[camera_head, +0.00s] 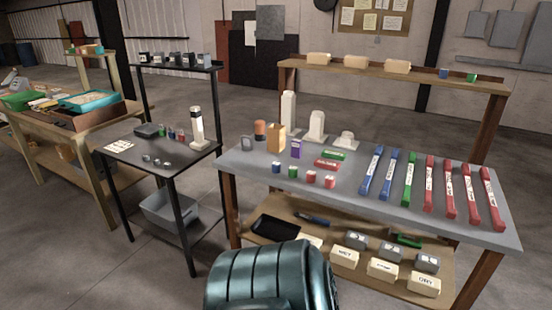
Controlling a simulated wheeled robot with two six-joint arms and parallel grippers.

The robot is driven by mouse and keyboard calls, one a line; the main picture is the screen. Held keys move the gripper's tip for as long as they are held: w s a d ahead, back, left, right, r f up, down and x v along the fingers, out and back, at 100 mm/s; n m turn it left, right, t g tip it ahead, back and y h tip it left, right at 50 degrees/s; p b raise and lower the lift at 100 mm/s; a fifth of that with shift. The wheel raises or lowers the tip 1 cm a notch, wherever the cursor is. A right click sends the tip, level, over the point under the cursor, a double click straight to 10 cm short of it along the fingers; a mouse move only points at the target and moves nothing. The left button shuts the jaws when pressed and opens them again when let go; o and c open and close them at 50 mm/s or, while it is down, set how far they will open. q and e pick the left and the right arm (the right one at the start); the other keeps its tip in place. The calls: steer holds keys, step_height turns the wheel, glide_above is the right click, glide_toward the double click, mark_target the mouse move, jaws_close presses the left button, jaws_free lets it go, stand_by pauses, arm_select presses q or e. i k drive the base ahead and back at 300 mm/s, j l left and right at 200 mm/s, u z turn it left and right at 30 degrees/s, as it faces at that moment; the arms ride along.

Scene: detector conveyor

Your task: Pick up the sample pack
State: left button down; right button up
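No object carries a readable sample pack label, so I cannot tell which one it is. Small pack-like items stand on the grey table (345,188): a tan box (276,139), a purple and white box (296,148), a green flat piece (334,155) and a red flat piece (327,165). In front of them is a row of small red, green and blue cubes (310,178). Neither my left nor my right gripper is in view.
Long blue, green and red labelled bars (409,178) lie on the table's right half. White bottle-like shapes (316,125) stand behind. The shelf below holds labelled boxes (383,269) and a black tray (275,229).

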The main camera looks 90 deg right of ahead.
mark_target(388, 271)
steer(key=z, duration=3.75)
steer(key=i+l, duration=0.1)
steer(key=l, duration=0.2)
steer(key=i+l, duration=0.1)
steer(key=l, duration=0.2)
steer(key=i+l, duration=0.15)
steer(key=l, duration=0.15)
steer(key=u, duration=0.05)
